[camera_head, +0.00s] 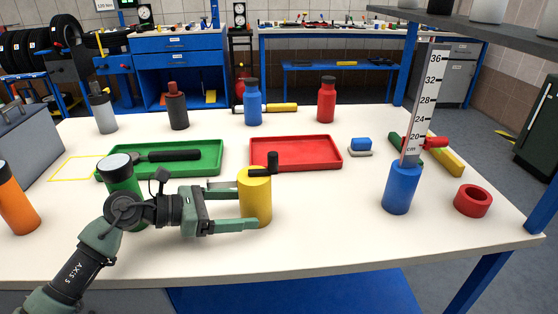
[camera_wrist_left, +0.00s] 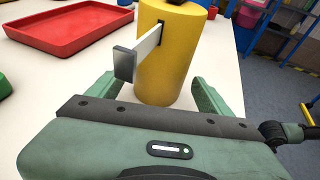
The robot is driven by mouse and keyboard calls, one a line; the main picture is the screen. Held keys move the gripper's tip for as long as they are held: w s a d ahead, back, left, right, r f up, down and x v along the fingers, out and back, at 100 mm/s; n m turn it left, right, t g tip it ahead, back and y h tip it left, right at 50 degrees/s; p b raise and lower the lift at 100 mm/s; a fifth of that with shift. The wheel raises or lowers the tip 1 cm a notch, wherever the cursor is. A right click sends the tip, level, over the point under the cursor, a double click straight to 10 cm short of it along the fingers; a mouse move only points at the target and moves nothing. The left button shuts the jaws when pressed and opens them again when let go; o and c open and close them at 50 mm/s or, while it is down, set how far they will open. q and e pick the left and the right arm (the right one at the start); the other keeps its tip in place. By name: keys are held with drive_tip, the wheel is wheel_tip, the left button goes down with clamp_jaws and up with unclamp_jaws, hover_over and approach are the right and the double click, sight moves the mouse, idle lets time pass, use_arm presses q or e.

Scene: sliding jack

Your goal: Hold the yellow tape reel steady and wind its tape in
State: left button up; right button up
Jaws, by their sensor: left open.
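The yellow tape reel (camera_head: 255,200) stands upright near the front middle of the table, with a black crank (camera_head: 270,165) on top. The left wrist view shows the yellow reel (camera_wrist_left: 168,65) close up. A pale strip of tape (camera_wrist_left: 149,42) sticks out of its side and ends in a grey tab (camera_wrist_left: 125,64). My left gripper (camera_head: 246,206) is open. Its fingers lie on either side of the reel's near part, and in the wrist view (camera_wrist_left: 152,88) gaps show between the fingers and the reel. My right gripper is not in view.
Behind the reel lie a red tray (camera_head: 335,163) and a green tray (camera_head: 213,170) holding a black tool. A dark green cylinder (camera_head: 122,178) stands behind my left wrist. A blue cylinder (camera_head: 399,190) with an upright scale and a red ring (camera_head: 473,201) are at the right.

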sight(251, 208)
use_arm(q)
drive_tip(key=shift+x, duration=1.5)
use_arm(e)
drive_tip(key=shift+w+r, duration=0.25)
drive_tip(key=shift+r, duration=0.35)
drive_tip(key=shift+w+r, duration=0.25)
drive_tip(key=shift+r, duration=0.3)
use_arm(q)
drive_tip(key=shift+c, duration=0.3)
drive_tip(key=c, duration=1)
